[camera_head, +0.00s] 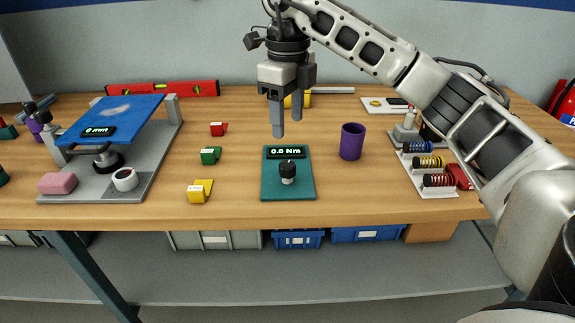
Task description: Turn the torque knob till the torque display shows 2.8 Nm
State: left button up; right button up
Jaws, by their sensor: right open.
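The torque knob (288,170) is a small black knob with a white lower part, upright on a teal base plate (273,188) near the table's front middle. The torque display (285,152) at the back of that plate reads 0.0 Nm. My right gripper (287,127) points down with two grey fingers apart, above and behind the display. It is open, nothing shows between its fingers, and it is apart from the knob. My left gripper is not in view.
A purple cup (352,142) stands right of the plate. Red, green and yellow (200,191) blocks lie left. A blue tilted platform (112,118) stands far left, a spring rack (428,172) at right. A red level (162,89) lies behind. Clear wood lies before the cup.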

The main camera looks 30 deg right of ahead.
aim_at(288, 165)
notch_tip(288, 165, down, 10)
jog(key=shift+f, duration=0.25)
jog(key=c, duration=1)
